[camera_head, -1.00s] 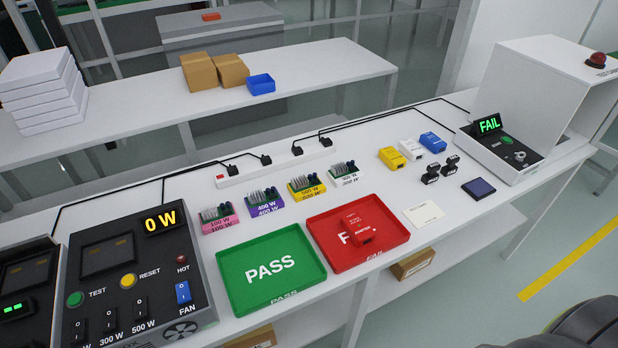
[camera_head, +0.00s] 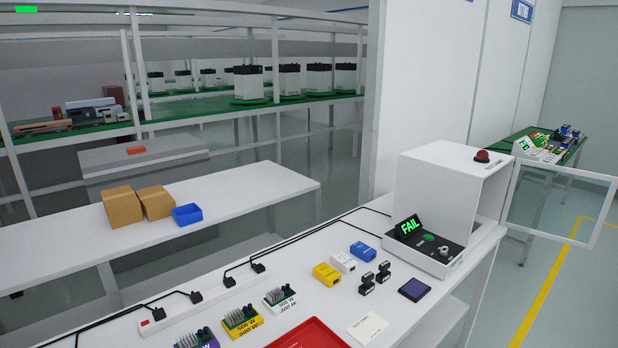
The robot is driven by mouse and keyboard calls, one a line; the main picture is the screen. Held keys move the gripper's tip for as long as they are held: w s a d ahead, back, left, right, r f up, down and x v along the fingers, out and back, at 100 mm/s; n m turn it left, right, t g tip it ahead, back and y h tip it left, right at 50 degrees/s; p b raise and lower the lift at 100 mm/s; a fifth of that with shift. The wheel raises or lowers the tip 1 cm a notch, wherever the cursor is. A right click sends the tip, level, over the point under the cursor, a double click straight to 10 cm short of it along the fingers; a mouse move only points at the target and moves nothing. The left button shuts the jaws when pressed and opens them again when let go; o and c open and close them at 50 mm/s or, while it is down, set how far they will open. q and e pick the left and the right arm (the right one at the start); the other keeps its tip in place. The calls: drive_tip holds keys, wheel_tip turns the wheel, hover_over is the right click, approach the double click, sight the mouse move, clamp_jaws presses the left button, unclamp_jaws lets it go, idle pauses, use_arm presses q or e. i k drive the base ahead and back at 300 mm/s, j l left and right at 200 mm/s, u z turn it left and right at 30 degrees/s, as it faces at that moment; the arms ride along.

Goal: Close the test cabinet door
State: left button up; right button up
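The test cabinet (camera_head: 436,191) is a white box at the far right end of the white workbench. Neither of my grippers is in view.
The bench (camera_head: 311,293) holds yellow, white and blue boxes, two small black parts, a dark blue square, a card, a red tray (camera_head: 308,336) and several labelled heatsink modules. A power strip with black cables runs behind them. Open floor lies right of the bench, with a yellow line.

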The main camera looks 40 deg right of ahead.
sight(606, 203)
drive_tip(key=k+l, duration=0.1)
drive_tip(key=l, duration=0.5)
drive_tip(key=k+l, duration=0.1)
drive_tip(key=l, duration=0.5)
drive_tip(key=l+u, duration=0.1)
drive_tip(key=l, duration=0.55)
drive_tip(key=k+l+u, duration=0.1)
drive_tip(key=l, duration=0.5)
drive_tip(key=k+l+u, duration=0.1)
drive_tip(key=l, duration=0.5)
drive_tip(key=k+l+u, duration=0.1)
drive_tip(key=l, duration=0.5)
drive_tip(key=k+l+u, duration=0.1)
drive_tip(key=l, duration=0.5)
drive_tip(key=k+l+u, duration=0.1)
drive_tip(key=k+l, duration=0.15)
drive_tip(key=l, duration=0.35)
drive_tip(key=k+l+u, duration=0.1)
drive_tip(key=l, duration=0.5)
drive_tip(key=k+l+u, duration=0.1)
drive_tip(key=k+l, duration=0.15)
drive_tip(key=l, duration=0.3)
drive_tip(key=l+u, duration=0.1)
drive_tip(key=l, duration=0.45)
drive_tip(key=k+l, duration=0.1)
drive_tip(key=l, duration=0.5)
drive_tip(key=l+u, duration=0.15)
drive_tip(key=l, duration=0.4)
drive_tip(key=k+l+u, duration=0.1)
drive_tip(key=l, duration=0.45)
